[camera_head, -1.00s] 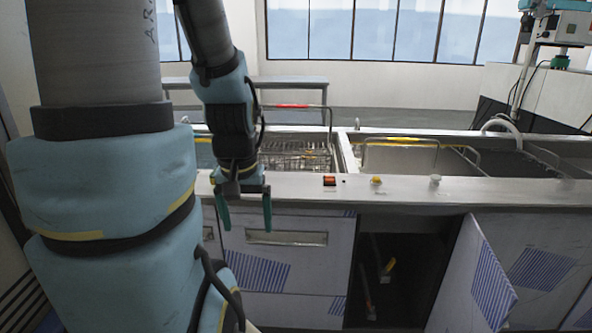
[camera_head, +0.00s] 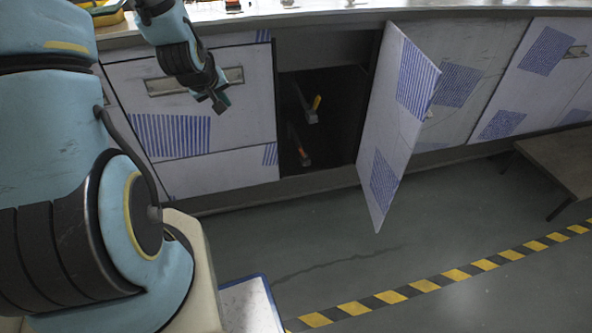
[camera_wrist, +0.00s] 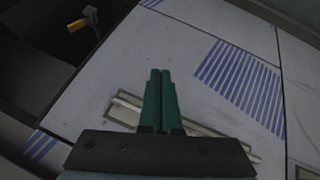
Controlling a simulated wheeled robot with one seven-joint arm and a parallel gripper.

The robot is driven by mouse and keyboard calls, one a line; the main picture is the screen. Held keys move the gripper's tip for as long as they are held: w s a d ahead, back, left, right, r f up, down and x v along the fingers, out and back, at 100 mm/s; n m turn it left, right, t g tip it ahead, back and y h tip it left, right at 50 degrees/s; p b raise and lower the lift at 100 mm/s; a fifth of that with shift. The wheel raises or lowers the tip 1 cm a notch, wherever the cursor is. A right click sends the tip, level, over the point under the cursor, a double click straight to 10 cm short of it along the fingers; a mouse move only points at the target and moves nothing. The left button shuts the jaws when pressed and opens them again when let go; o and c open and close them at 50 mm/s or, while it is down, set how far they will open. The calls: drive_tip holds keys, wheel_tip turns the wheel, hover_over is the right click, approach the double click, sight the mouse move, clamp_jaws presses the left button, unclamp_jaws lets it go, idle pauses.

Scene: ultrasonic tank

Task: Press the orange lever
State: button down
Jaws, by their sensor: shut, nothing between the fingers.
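Inside the open, dark cabinet are two levers. The lower lever has an orange part (camera_head: 301,149) near its grey end. The upper lever has a yellow part (camera_head: 317,102); that yellow part also shows in the wrist view (camera_wrist: 77,25), at the top left. The orange lever cannot be made out in the wrist view. My gripper (camera_head: 220,101) is in front of the drawer panel, left of the cabinet opening and apart from both levers. In the wrist view its two green fingers (camera_wrist: 160,74) are together and empty.
The cabinet door (camera_head: 390,130) stands swung open to the right of the opening. A striped white panel with a handle (camera_head: 190,82) is behind my gripper. A low bench (camera_head: 562,160) stands at right. The floor before the cabinet is clear.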

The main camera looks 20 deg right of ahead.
drive_tip(key=w+d+f+n+t+h+b, duration=0.25)
drive_tip(key=d+f+b, duration=0.55)
drive_tip(key=f, duration=0.6)
drive_tip(key=n+t+h+b, duration=0.3)
drive_tip(key=n+t+b, duration=0.35)
drive_tip(key=b, duration=0.95)
approach(302, 152)
drive_tip(key=a+r+n+g, duration=0.1)
drive_tip(key=a+r+n, duration=0.1)
drive_tip(key=a+r, duration=0.3)
wheel_tip(302, 152, down, 8)
drive_tip(key=s+n+t+y+b, duration=0.1)
drive_tip(key=n+t+y+b, duration=0.1)
drive_tip(key=n+b, duration=0.4)
drive_tip(key=shift+s+t, duration=0.2)
drive_tip(key=shift+t, duration=0.6)
drive_tip(key=shift+a+r+y, duration=0.1)
drive_tip(key=shift+y, duration=0.15)
drive_tip(key=w+d+r+b, duration=0.2)
drive_tip(key=w+d+b, duration=0.5)
drive_tip(key=w, duration=0.2)
